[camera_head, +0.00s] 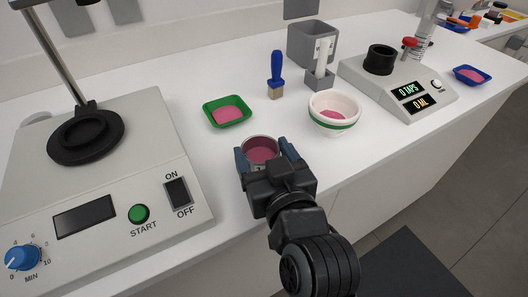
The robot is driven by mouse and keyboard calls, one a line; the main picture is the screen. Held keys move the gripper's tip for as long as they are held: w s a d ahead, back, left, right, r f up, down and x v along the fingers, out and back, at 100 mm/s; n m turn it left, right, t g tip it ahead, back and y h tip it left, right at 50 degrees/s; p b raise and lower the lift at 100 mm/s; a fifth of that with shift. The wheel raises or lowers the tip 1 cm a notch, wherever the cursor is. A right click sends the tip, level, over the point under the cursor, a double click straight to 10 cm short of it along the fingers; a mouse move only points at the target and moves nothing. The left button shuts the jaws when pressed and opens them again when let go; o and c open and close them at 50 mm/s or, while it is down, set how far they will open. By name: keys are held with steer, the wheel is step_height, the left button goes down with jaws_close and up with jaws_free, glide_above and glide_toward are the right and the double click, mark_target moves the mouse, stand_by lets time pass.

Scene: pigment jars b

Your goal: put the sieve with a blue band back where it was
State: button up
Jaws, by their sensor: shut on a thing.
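My gripper (264,155) is shut on a round, grey-rimmed vessel, seemingly the sieve (261,148), with its fingers on both sides. Its inside shows pink. It is at the front of the white bench, and I cannot tell whether it touches the surface. Its outer wall is mostly hidden by my gripper, so I cannot make out a blue band.
A green tray (243,122) with pink powder lies behind left. A white bowl with a green band (333,124) stands right. A blue-handled brush (277,72) stands behind. A shaker machine (100,200) is left; a tap counter (443,96) is right.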

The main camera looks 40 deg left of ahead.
steer(key=shift+f, duration=0.2)
steer(key=o, duration=1.6)
steer(key=shift+r, duration=0.1)
steer(key=shift+c, duration=0.2)
steer(key=shift+r, duration=0.2)
steer(key=b+v, duration=0.1)
steer(key=v, duration=1.1)
steer(key=shift+d, duration=0.15)
